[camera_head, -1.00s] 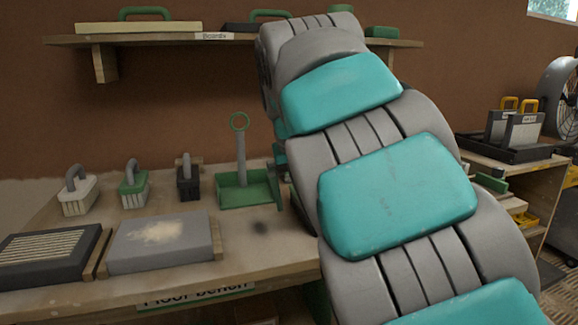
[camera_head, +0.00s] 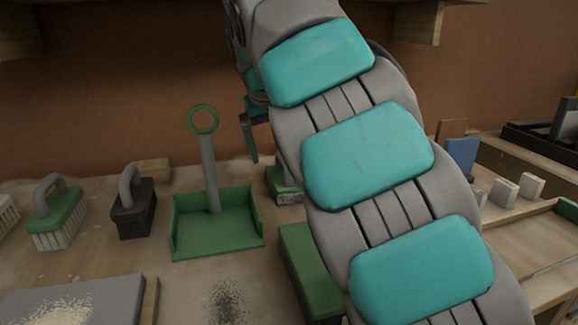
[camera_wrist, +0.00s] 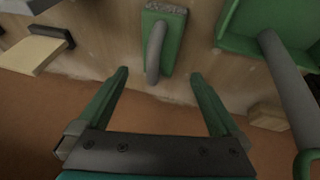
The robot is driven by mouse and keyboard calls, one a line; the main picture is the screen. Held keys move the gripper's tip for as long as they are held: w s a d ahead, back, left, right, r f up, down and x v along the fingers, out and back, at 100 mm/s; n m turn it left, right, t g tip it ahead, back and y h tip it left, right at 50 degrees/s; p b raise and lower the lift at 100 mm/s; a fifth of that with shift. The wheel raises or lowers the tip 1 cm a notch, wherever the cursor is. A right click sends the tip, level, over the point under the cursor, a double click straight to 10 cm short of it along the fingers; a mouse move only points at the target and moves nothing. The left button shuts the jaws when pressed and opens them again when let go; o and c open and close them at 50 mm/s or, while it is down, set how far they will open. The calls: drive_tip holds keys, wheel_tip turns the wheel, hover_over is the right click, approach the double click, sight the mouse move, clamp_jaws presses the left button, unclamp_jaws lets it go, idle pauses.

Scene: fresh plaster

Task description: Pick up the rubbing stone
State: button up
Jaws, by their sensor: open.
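The rubbing stone (camera_wrist: 166,12) has a green body, a grey curved handle and a speckled grey face edge. It stands on the bench, in the top middle of the wrist view. In the head view the rubbing stone (camera_head: 287,197) is right of the green dustpan, partly hidden by my arm. My gripper (camera_wrist: 160,76) is open and empty, its two green fingers apart. In the wrist view the handle's near end lies between the fingertips, but I cannot tell the height gap. In the head view only part of my gripper (camera_head: 250,145) shows, above the bench.
The green dustpan (camera_head: 220,232) with its upright ringed handle stands close beside the stone. A black brush-like tool (camera_head: 132,212) and a green one (camera_head: 56,225) stand further left. A green box (camera_head: 308,270) lies in front of the stone. The brown wall (camera_wrist: 130,130) is close behind.

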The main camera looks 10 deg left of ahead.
sight(280, 172)
drive_tip(key=shift+w+a+f+b, duration=0.15)
drive_tip(key=shift+w+f+b, duration=0.55)
drive_tip(key=shift+f, duration=0.25)
drive_tip(key=b+x, duration=0.3)
drive_tip(key=x, duration=0.2)
drive_tip(key=shift+f, duration=0.4)
drive_tip(key=shift+r, duration=0.1)
clamp_jaws()
